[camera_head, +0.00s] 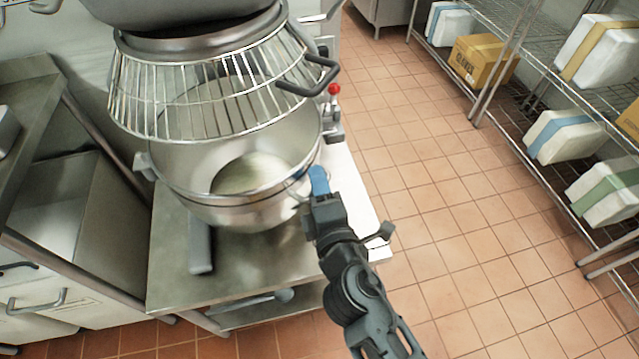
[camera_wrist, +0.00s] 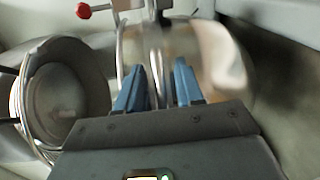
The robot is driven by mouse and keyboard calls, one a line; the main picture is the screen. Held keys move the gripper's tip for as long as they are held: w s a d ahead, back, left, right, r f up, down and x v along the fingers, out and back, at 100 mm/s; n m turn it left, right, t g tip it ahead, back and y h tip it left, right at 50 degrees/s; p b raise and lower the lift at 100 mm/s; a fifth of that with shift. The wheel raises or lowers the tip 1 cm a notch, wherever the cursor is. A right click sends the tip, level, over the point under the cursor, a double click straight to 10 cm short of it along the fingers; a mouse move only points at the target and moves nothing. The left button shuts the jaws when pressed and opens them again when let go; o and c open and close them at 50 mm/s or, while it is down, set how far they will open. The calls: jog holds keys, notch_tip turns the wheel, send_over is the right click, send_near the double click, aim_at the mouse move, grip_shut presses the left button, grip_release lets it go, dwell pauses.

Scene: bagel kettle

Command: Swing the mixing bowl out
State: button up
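The steel mixing bowl (camera_head: 262,208) sits under the mixer in the head view, below the wire guard (camera_head: 190,100). Its interior is partly visible and holds something pale. My gripper (camera_head: 318,178) is at the bowl's right side, close to the rim. In the wrist view, the two blue fingers of my gripper (camera_wrist: 160,85) are spread apart. A thin upright metal part stands between or just beyond them; I cannot tell whether it is touched. A curved shiny surface lies behind the right finger, blurred.
A lever with a red knob (camera_head: 333,89) is on the mixer's right side, and the knob shows in the wrist view (camera_wrist: 83,10). A black handle (camera_head: 312,80) juts from the guard. A steel table (camera_head: 170,285) is below. Tiled floor is clear to the right, before wire shelves with boxes.

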grip_shut()
jog(key=shift+f, duration=0.1)
dwell(0.4)
